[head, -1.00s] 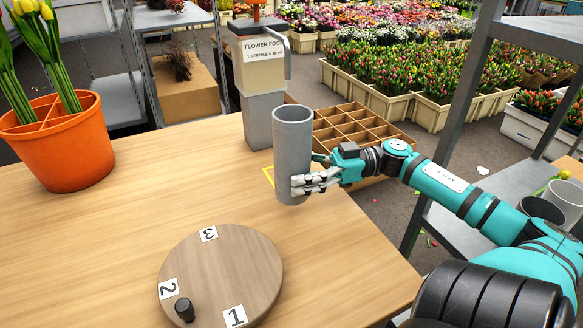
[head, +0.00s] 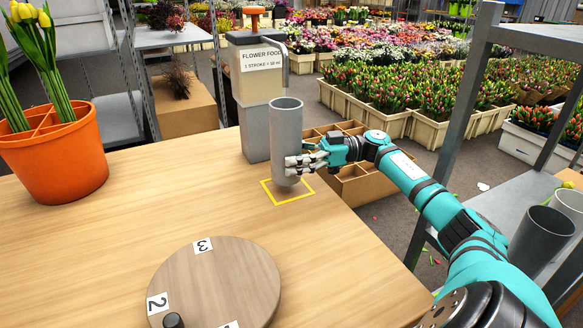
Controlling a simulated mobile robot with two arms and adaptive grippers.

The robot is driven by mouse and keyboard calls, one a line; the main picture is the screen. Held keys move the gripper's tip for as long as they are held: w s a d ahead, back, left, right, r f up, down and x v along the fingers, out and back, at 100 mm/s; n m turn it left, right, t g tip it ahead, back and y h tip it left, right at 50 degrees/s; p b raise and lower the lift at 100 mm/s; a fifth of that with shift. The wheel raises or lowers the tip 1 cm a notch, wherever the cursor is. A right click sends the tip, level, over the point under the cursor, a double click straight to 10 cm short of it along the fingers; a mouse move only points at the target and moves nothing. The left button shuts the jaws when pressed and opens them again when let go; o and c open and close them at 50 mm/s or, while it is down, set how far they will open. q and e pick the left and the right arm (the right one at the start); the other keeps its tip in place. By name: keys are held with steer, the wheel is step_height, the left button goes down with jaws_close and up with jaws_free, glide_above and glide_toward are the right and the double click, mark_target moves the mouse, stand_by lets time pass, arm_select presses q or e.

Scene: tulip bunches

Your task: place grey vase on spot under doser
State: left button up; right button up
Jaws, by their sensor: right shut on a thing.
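The grey vase (head: 286,128) is an upright cylinder in the middle of the head view. My right gripper (head: 300,162) is shut on its lower right side. The vase is over the back part of a yellow square outline (head: 290,198) on the table; I cannot tell whether its base touches the surface. The doser (head: 256,80), labelled FLOWER FOOD, stands just behind and left of the vase. Its spout (head: 285,68) points down above the vase's rim. My left gripper is not in view.
A round wooden turntable (head: 222,282) with numbered labels sits at the front. An orange pot (head: 55,155) with yellow tulips stands at the left. A cardboard divided box (head: 365,183) is behind my right gripper. The table's middle left (head: 150,205) is clear.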

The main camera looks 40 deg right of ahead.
step_height(320, 180, down, 3)
steer(key=shift+r, duration=0.1)
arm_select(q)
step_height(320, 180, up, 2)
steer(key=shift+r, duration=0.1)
arm_select(e)
steer(key=o, duration=1.4)
steer(key=shift+c, duration=0.2)
steer(key=v, duration=0.6)
steer(key=shift+s+d, duration=0.1)
steer(key=shift+d, duration=0.05)
steer(key=shift+s+d, duration=0.35)
steer(key=shift+d, duration=0.15)
